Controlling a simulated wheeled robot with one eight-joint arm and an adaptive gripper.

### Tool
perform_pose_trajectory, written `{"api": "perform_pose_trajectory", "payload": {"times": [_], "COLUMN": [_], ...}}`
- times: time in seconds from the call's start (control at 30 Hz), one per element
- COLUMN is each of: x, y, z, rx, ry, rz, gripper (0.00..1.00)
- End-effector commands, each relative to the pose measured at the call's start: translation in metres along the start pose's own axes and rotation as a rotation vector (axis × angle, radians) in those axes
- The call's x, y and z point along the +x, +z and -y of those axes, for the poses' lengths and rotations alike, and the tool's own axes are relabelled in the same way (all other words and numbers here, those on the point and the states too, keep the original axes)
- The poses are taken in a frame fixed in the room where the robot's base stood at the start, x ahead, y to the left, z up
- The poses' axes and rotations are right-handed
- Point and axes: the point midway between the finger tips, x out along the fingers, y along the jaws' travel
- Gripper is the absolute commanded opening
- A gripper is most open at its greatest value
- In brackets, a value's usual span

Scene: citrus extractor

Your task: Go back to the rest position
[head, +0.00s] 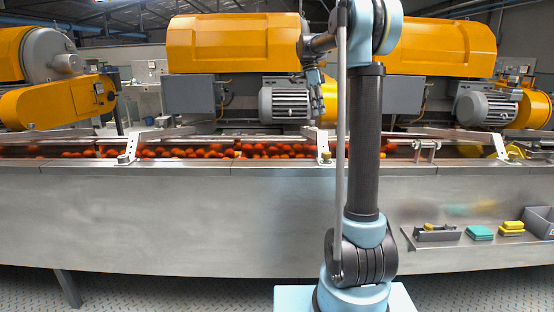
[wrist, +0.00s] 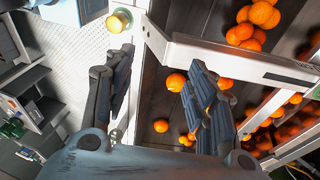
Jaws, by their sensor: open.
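My gripper (wrist: 160,72) is open, with its two dark fingers spread apart in the wrist view. In the head view my gripper (head: 318,98) hangs from the raised arm, above the fruit channel and in front of the yellow machines. My arm stands upright right of the middle in the head view and hides part of the channel.
Several oranges (head: 265,150) lie in the long channel behind the steel front panel (head: 180,215). A white bracket (wrist: 235,58) crosses the channel near my fingers. A side shelf (head: 450,262) holds a small tray (head: 437,234), a green pad (head: 479,233) and yellow sponges (head: 512,227).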

Motion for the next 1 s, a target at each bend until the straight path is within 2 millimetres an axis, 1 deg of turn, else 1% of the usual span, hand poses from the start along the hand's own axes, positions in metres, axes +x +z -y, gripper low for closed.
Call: {"api": "perform_pose_trajectory", "payload": {"times": [0.03, 0.17, 0.27, 0.47, 0.77, 1.0], "x": [0.003, 0.012, 0.023, 0.05, 0.103, 0.154], "y": [-0.002, -0.005, -0.008, -0.011, -0.011, -0.006], "z": [-0.008, -0.031, -0.054, -0.101, -0.167, -0.215], "rx": [-0.024, -0.113, -0.202, -0.389, -0.664, -0.881], "ry": [-0.006, -0.029, -0.054, -0.106, -0.192, -0.263], "rz": [0.004, 0.014, 0.023, 0.035, 0.032, 0.012], "gripper": [0.51, 0.51, 0.51, 0.51, 0.51, 0.51]}}
